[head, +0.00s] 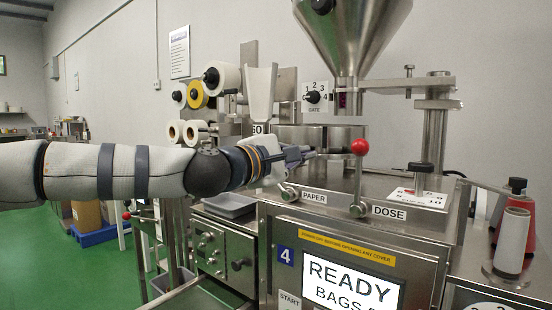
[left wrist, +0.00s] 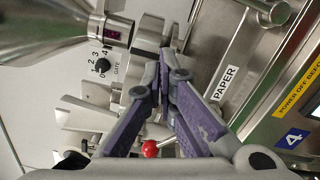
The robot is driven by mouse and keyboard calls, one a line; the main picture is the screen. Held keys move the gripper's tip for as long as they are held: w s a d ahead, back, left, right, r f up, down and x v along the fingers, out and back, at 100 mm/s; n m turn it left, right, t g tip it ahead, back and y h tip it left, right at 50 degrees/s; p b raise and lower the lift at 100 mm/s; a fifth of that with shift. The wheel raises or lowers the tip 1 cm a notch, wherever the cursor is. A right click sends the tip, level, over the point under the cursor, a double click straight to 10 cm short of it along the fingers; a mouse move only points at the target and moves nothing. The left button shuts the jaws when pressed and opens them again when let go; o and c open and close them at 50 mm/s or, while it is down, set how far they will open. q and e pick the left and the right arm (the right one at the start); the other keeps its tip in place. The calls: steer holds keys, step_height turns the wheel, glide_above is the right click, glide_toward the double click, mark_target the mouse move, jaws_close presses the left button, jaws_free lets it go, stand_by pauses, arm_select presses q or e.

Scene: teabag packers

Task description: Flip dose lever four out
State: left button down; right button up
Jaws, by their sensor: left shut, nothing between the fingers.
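The dose lever (head: 358,180) has a red ball knob and stands roughly upright beside the DOSE label, on the machine marked 4. Its pivot end (left wrist: 275,12) shows at the top right in the left wrist view; its knob is out of that frame. My left gripper (head: 311,153) is shut and empty, left of the dose lever knob and apart from it, above the PAPER label. Its fingertips (left wrist: 167,62) meet in the left wrist view. Another red ball (left wrist: 150,148) shows beneath the fingers there, hidden in the head view. My right gripper is not in view.
The PAPER lever's pivot (head: 290,193) lies below my gripper. A steel hopper (head: 352,30) and gate dial (head: 313,97) stand behind. Thread cones (head: 512,240) stand at the right. A lit READY screen (head: 350,287) is on the front.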

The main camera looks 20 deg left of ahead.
arm_select(q)
steer(key=v, duration=0.2)
steer(key=d+v, duration=0.1)
steer(key=v, duration=0.2)
steer(key=shift+s+a+r, duration=0.1)
steer(key=shift+s+r, duration=0.05)
steer(key=shift+s, duration=0.3)
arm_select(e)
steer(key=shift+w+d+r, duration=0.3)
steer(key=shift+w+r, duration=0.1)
